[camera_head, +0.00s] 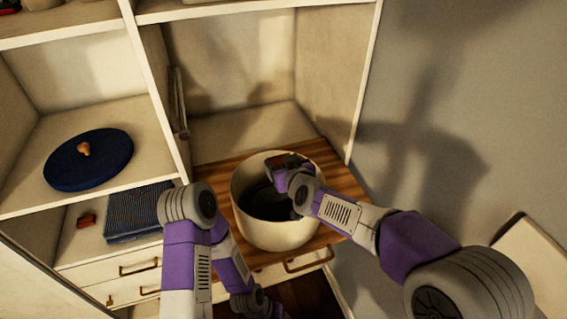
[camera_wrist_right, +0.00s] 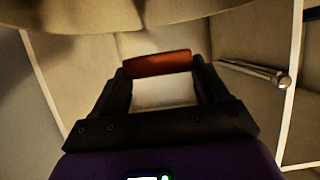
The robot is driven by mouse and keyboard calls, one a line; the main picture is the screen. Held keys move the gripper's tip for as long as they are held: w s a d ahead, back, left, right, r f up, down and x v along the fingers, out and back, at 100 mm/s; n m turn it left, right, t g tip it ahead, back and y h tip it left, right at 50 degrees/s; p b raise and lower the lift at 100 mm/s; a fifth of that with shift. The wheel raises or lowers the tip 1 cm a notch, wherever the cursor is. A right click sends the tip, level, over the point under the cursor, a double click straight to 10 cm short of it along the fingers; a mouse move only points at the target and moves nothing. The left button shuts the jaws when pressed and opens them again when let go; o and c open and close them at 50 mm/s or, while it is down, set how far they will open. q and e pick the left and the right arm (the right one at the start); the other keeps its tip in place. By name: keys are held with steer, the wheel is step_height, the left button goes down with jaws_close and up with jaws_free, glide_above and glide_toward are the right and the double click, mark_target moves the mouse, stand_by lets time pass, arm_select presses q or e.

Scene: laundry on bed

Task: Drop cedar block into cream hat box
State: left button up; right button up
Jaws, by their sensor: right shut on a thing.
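The cream hat box (camera_head: 258,232) is a round, open tub on a wooden surface in the middle of the head view. My right gripper (camera_head: 284,162) is over its opening, near the far rim. It is shut on the cedar block, a small reddish-brown bar. The cedar block (camera_wrist_right: 158,63) shows clearly between the fingertips in the right wrist view. In the head view the block is partly hidden by the gripper. My left arm hangs down in front of the box, left of it; its gripper end (camera_head: 256,304) is dark at the bottom edge, with fingers unclear.
A round navy lid (camera_head: 85,165) with a wooden knob lies on the left shelf. Below it are a small reddish-brown item (camera_head: 87,220) and a dark striped box (camera_head: 138,211). A shelf divider (camera_head: 158,90) stands left of the box, and a cabinet wall (camera_head: 335,75) stands behind right.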

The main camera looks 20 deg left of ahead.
steer(key=o, duration=1.1)
steer(key=shift+s+d+r, duration=0.1)
steer(key=p+v, duration=0.1)
steer(key=v, duration=0.6)
steer(key=shift+s+d, duration=0.1)
